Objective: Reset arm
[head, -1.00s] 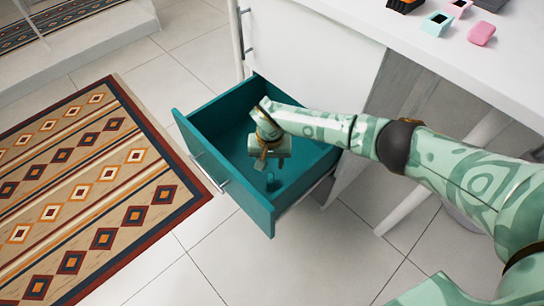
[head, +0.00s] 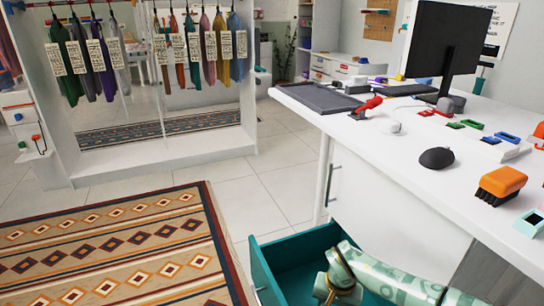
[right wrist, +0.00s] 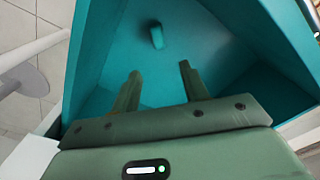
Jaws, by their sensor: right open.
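My right arm, pale green with darker patterns, reaches over the open teal drawer (head: 268,272) at the bottom of the head view. Its fingertips are cut off there. In the right wrist view my right gripper (right wrist: 160,82) is open and empty, its two green fingers apart inside the drawer (right wrist: 215,50). A small teal object (right wrist: 157,37) lies on the drawer floor beyond the fingertips, not touching them. My left gripper is in neither current view.
The white desk (head: 370,150) above the drawer holds a monitor (head: 447,45), a black mouse (head: 436,158), an orange brush (head: 501,184) and other small items. A wardrobe with hanging clothes (head: 75,60) stands at the back left. A patterned rug (head: 120,250) covers the left floor.

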